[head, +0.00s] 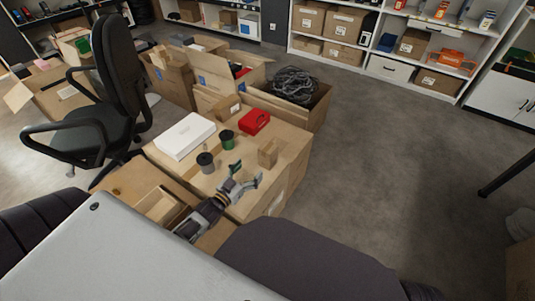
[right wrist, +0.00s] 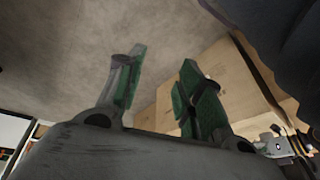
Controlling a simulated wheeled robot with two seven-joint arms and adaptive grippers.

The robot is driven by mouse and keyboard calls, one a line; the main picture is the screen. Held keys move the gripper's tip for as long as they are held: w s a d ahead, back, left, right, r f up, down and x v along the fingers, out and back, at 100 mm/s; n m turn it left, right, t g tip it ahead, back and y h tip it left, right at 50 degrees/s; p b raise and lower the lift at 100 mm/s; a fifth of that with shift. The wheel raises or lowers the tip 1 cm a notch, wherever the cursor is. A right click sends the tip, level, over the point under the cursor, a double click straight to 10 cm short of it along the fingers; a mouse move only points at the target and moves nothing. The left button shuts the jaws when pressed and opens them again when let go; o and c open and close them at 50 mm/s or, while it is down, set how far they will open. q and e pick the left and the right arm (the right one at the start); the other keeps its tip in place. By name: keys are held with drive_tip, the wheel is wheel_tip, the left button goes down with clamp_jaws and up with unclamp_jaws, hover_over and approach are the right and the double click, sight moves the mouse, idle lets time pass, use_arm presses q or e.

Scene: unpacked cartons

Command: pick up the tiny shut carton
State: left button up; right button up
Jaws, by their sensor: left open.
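The tiny shut carton (head: 267,154) is a small brown box standing on the flat top of a large carton (head: 290,157), near its right side. My left gripper (head: 247,174) is open and empty, just in front and to the left of the tiny carton, apart from it in the picture. My right gripper shows in the right wrist view (right wrist: 163,60), with its green-padded fingers apart and nothing between them. Behind its fingers are the floor and a brown carton side (right wrist: 220,85).
An open carton with black cables (head: 293,86) stands behind.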

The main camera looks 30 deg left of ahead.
sight(264, 154)
use_arm(q)
drive_tip(key=shift+w, duration=0.15)
drive_tip(key=shift+w+d+b, duration=0.25)
drive_tip(key=shift+w+b, duration=0.2)
drive_tip(key=shift+w, duration=0.8)
drive_tip(key=shift+w+d+b, duration=0.1)
drive_tip(key=shift+w+b, duration=0.2)
drive_tip(key=shift+w, duration=0.8)
drive_tip(key=shift+w+d+b, duration=0.2)
drive_tip(key=shift+w+b, duration=0.15)
drive_tip(key=shift+w, duration=1.35)
use_arm(e)
wheel_tip(264, 154, down, 6)
drive_tip(key=a+t+y, duration=0.1)
drive_tip(key=shift+w+a, duration=0.2)
drive_tip(key=shift+a, duration=0.15)
use_arm(q)
drive_tip(key=shift+w, duration=0.1)
use_arm(e)
drive_tip(key=shift+w+r, duration=0.2)
use_arm(q)
drive_tip(key=shift+w+d, duration=0.1)
